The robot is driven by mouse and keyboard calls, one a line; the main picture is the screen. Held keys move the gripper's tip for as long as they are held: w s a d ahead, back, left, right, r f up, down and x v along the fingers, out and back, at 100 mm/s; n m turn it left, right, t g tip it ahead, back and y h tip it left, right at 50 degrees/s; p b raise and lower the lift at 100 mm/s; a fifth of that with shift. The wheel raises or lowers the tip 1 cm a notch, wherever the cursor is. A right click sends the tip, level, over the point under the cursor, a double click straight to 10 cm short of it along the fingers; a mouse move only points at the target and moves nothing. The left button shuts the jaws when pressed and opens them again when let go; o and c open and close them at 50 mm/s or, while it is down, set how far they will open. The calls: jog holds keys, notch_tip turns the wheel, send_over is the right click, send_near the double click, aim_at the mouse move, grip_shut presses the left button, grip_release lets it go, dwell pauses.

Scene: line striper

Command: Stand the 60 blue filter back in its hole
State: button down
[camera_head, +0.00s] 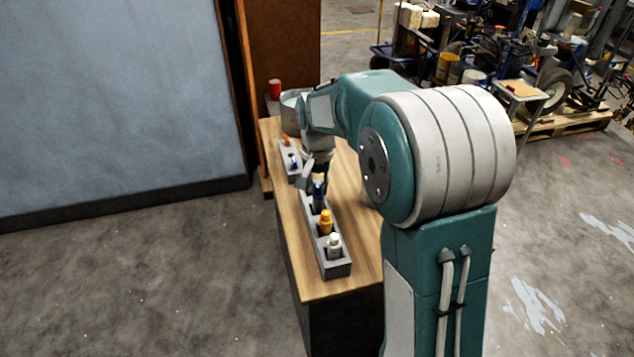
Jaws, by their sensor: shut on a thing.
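My gripper (316,183) is at the far part of the long grey holder (337,268) on the wooden table. It is shut on a small dark blue thing (318,198), which looks like the blue filter. The blue thing looks roughly upright, at or just over a hole of the holder. I cannot tell whether its foot is inside the hole. Its label is too small to read. An orange bottle-like piece (326,222) and a white one (334,245) stand in the nearer holes of the same holder.
A smaller grey tray (290,165) with orange and blue-white items lies farther back. A red can (275,89) and a grey round container (293,112) stand at the table's far end. A large blue-grey panel (110,100) stands to the left. The table's near-right top (358,235) is bare.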

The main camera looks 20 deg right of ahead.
jog(key=shift+f, duration=0.95)
dwell(0.5)
jog(key=shift+c, duration=2.3)
grip_release()
jog(key=o, duration=0.3)
jog(key=shift+r, duration=3.5)
